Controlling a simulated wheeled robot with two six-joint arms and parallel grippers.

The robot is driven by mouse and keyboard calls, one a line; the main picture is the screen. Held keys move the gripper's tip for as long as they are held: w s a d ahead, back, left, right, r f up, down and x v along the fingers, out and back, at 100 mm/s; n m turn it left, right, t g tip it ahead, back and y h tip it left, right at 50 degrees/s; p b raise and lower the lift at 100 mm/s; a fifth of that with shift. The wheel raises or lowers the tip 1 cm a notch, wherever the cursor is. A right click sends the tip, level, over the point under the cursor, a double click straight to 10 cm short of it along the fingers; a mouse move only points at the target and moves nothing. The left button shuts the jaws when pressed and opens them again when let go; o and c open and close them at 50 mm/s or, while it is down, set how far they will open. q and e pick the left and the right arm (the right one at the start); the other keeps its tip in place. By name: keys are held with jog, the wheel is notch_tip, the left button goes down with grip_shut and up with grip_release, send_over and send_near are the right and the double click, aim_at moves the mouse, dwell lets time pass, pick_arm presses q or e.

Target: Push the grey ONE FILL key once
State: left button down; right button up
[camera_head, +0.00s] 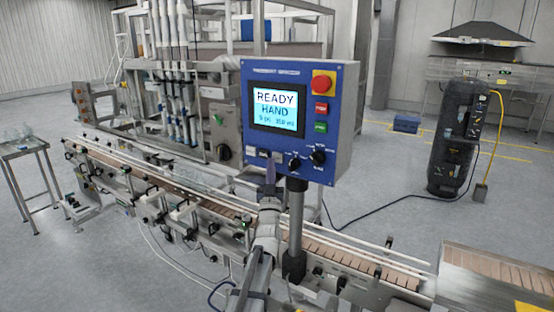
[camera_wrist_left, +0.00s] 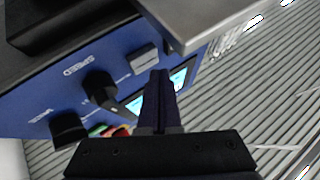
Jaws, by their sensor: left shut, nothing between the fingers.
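The blue control panel (camera_head: 290,75) stands on a post, its screen (camera_head: 277,110) reading READY and HAND. Small keys sit below the screen, and a light one (camera_head: 251,152) shows at their left; the lettering is too small to read, so I cannot tell which is ONE FILL. In the left wrist view a grey key (camera_wrist_left: 144,58) sits on the blue panel face just beyond the fingertips. My left gripper (camera_head: 270,163) is shut and empty, pointing up at the key row and hiding part of it. Its closed fingers show in the wrist view (camera_wrist_left: 160,76); contact cannot be told. My right gripper is out of view.
Two black knobs (camera_head: 318,157) sit right of the keys. A red emergency stop (camera_head: 322,83), a red button (camera_head: 321,107) and a green button (camera_head: 320,127) line the panel's right side. The conveyor (camera_head: 335,250) runs below. A metal plate (camera_wrist_left: 205,20) juts near the grey key.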

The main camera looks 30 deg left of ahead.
pick_arm(q)
jog(key=shift+w, duration=0.1)
jog(key=shift+w, duration=0.35)
jog(key=shift+w, duration=0.4)
dwell(0.9)
jog(key=shift+s, duration=0.95)
jog(key=s, duration=0.4)
jog(key=shift+s+a, duration=0.2)
jog(key=shift+s, duration=0.2)
dwell(0.7)
